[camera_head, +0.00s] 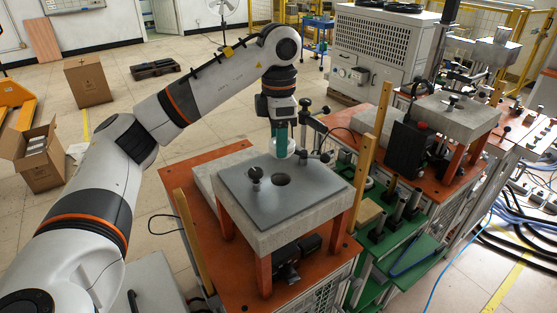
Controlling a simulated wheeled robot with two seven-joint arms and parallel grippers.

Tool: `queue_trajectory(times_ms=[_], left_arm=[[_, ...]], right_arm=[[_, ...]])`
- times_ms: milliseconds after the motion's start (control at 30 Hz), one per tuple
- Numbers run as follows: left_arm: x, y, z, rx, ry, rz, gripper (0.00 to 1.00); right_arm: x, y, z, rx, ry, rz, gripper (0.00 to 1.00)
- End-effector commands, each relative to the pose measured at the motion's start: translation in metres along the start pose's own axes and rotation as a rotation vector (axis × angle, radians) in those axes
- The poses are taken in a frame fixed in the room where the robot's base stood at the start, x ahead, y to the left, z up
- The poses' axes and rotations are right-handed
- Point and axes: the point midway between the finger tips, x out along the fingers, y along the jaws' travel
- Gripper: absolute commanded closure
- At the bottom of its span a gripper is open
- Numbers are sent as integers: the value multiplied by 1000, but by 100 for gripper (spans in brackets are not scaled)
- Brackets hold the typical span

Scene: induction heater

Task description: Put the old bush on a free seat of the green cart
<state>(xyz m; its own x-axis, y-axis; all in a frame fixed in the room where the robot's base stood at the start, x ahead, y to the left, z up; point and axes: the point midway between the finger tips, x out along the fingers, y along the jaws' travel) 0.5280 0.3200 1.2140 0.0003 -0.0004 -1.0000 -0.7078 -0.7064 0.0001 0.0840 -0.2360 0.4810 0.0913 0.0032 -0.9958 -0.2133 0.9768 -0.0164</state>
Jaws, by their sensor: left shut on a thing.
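My left gripper (281,152) points down above the far edge of the grey plate (300,203) on the stone-topped stand. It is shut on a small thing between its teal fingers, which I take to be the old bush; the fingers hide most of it. The green cart (412,262) stands to the right of the orange table, with several dark upright posts (394,216) on it. Some of its seats are hidden behind the wooden post and stand, so I cannot tell which are free. My right gripper is not in view.
A metal fixture (306,130) stands close right of my left gripper. A tall wooden post (366,166) rises between the stand and the cart. A second stone-topped stand (455,115) is behind.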

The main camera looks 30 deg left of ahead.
Motion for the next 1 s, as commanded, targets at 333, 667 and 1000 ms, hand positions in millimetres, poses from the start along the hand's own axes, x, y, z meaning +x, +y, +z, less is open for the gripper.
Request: queue_trajectory(times_ms=[333, 667, 1000], left_arm=[[-38, 0, 1, -2, 0, 0, 79], [-64, 0, 1, -2, 0, 0, 79], [-90, 0, 0, -2, 0, 0, 79]], right_arm=[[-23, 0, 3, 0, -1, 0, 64], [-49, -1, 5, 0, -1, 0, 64], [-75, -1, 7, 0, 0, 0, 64]])
